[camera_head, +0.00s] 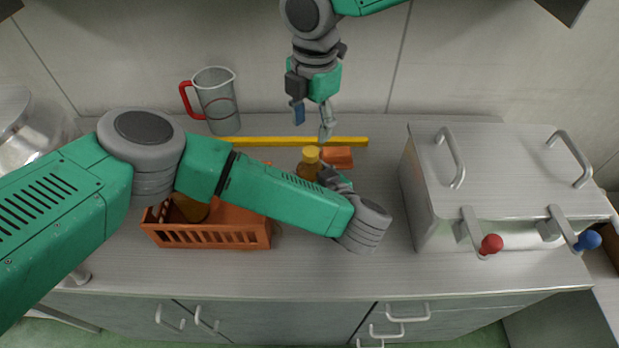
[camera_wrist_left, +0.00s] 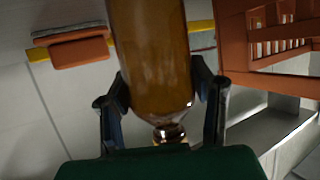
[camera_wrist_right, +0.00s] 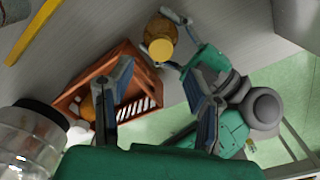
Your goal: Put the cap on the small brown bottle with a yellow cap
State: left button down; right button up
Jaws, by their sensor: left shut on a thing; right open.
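The small brown bottle (camera_head: 308,172) stands about upright over the middle of the counter in the head view. Its yellow cap (camera_head: 311,154) shows at its top; how tightly it sits I cannot tell. My left gripper (camera_head: 328,176) is shut on the bottle from the right side. In the left wrist view the brown bottle (camera_wrist_left: 155,55) lies between the two fingers. My right gripper (camera_head: 313,118) is open and empty, pointing down above and behind the bottle. In the right wrist view the yellow cap (camera_wrist_right: 160,49) shows beyond the open fingers (camera_wrist_right: 165,100).
An orange crate (camera_head: 215,238) with a brown item in it stands left, partly behind my left arm. An orange block (camera_head: 338,158) and a yellow bar (camera_head: 290,141) lie behind the bottle. A red-handled jug (camera_head: 216,100) stands back left, a lidded metal box (camera_head: 500,165) right.

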aim_at(310, 150)
notch_tip(310, 150, down, 7)
jog(key=shift+a+f, duration=0.1)
jog(key=shift+f, duration=0.05)
dwell(0.4)
grip_shut()
jog(key=m, duration=0.8)
jog(key=shift+m, duration=0.4)
jog(key=m, duration=0.5)
jog(key=shift+w, duration=0.1)
jog(key=m, duration=0.5)
jog(key=shift+a, duration=0.1)
jog(key=shift+o, duration=0.5)
grip_release()
